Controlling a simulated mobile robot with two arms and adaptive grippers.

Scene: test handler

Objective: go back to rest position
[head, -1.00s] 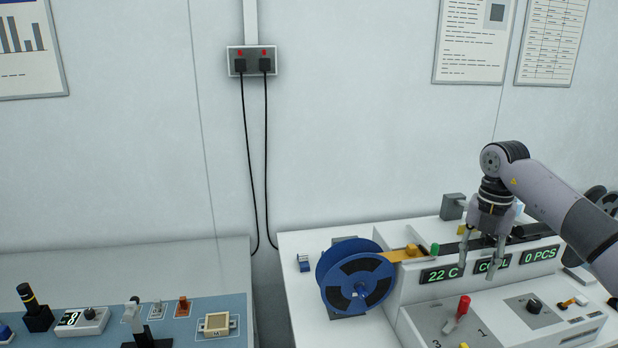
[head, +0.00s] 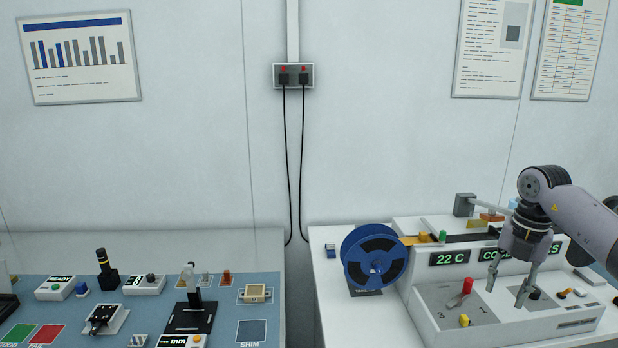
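My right gripper (head: 507,283) hangs down at the right of the head view, in front of the test handler (head: 425,318). Its two fingers are apart and nothing shows between them. It covers part of the handler's displays; "22 C" (head: 450,258) is readable. The handler's front panel has a red-handled lever (head: 460,296) and a yellow knob (head: 463,320). A blue reel (head: 375,262) stands at the handler's left end. My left gripper is not in view.
A bench with a blue mat (head: 222,311) on the left holds a black stand (head: 190,317), a "READY" box (head: 60,288) and several small parts. A gap separates it from the white handler table (head: 331,305). Two cables hang from a wall socket (head: 293,76).

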